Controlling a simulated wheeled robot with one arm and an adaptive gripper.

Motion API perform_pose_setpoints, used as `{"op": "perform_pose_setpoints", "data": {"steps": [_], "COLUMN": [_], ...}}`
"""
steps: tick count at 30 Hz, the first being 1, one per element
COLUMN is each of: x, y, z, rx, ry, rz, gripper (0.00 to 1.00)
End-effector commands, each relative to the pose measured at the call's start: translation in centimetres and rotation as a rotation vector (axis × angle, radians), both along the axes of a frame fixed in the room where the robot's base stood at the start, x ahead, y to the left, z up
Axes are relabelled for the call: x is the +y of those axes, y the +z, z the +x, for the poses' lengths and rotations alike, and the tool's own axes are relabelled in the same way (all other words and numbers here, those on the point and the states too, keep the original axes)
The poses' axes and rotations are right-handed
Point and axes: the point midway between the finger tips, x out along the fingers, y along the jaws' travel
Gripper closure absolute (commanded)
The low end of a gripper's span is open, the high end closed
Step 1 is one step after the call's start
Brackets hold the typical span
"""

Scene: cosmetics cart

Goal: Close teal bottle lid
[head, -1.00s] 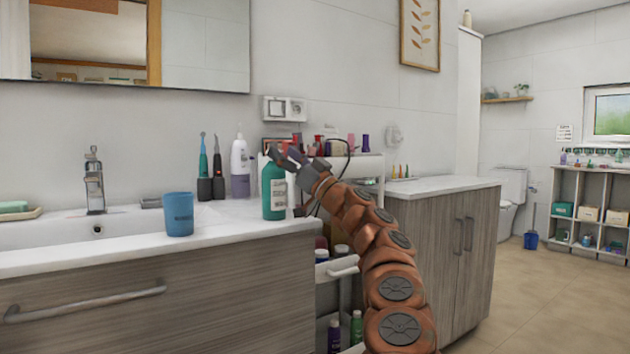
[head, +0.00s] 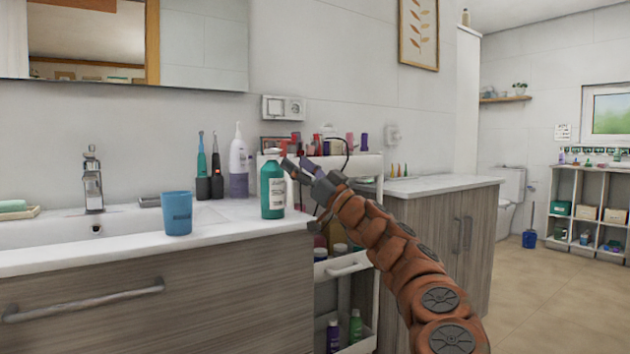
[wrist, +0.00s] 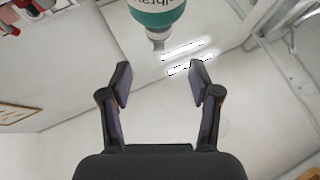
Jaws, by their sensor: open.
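The teal bottle (head: 272,192) stands upright on the white counter, near its right end, with a white label on its front. Its pale top (head: 272,154) is small, and I cannot tell whether the lid is open or shut. My gripper (head: 294,166) is just right of the bottle's upper part. In the wrist view, the bottle (wrist: 156,14) appears upside down at the top edge, with its pale neck and top (wrist: 158,40) pointing toward my gripper (wrist: 161,76). The fingers are apart with nothing between them, and the bottle top lies beyond their tips.
A blue cup (head: 177,213), two electric toothbrushes (head: 209,180) and a white-and-purple bottle (head: 239,165) stand left of the teal bottle. A white cart (head: 366,172) with several cosmetics is behind my gripper. A sink (head: 60,232) is at the left.

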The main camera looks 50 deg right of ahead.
Motion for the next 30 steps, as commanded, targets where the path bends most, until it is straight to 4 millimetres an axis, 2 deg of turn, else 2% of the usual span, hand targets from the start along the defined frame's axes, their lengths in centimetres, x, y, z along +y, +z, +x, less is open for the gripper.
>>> {"op": "perform_pose_setpoints", "data": {"steps": [18, 30], "x": [-0.3, -0.3], "y": [-2.3, -2.8], "z": [-3.7, -4.5], "rx": [0.001, 0.000], "ry": [-0.002, 0.000], "rz": [0.000, 0.001], "gripper": [0.38, 0.38]}}
